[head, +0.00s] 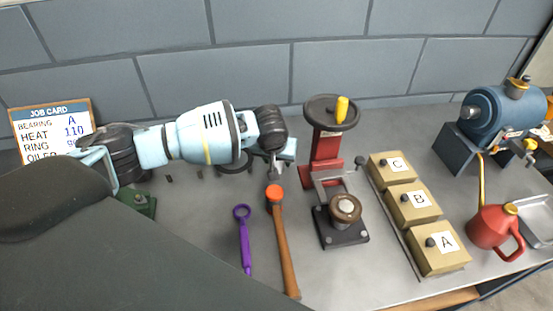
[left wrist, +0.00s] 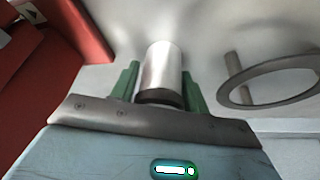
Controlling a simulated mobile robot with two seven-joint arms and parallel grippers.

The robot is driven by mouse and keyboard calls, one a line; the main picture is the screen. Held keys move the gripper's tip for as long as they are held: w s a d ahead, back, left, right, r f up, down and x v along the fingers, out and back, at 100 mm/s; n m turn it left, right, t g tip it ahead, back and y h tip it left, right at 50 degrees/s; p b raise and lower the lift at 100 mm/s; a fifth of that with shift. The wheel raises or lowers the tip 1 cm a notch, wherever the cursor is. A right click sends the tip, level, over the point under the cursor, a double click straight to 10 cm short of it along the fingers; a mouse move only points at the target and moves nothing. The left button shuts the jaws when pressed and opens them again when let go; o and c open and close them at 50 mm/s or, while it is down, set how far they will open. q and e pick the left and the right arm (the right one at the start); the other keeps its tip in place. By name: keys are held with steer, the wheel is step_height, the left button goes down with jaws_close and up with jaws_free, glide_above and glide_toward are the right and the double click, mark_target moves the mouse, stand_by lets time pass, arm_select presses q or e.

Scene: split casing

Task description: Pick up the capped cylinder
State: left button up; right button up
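The capped cylinder (left wrist: 162,68) shows in the left wrist view as a bright metal cylinder with a dark cap at its near end. The green fingers of my left gripper (left wrist: 163,85) lie close along both sides of it, with no clear gap, and appear shut on it. In the head view my left gripper (head: 274,160) is above the back middle of the bench, behind the orange-topped hammer (head: 282,240). A small silvery part shows below it there, but is too small to make out. My right gripper is not in view.
A red press (head: 326,150) stands right of the gripper, with a black-based bearing fixture (head: 342,238) before it. A dark ring (left wrist: 270,82) is close by. A purple wrench (head: 243,238), lettered boxes (head: 413,202), a red can (head: 490,232) and a blue motor (head: 495,112) share the bench.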

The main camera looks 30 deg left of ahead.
arm_select(q)
steer(key=c, duration=0.6)
steer(key=shift+c, duration=0.2)
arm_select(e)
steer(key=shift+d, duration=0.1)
arm_select(q)
steer(key=shift+r, duration=0.1)
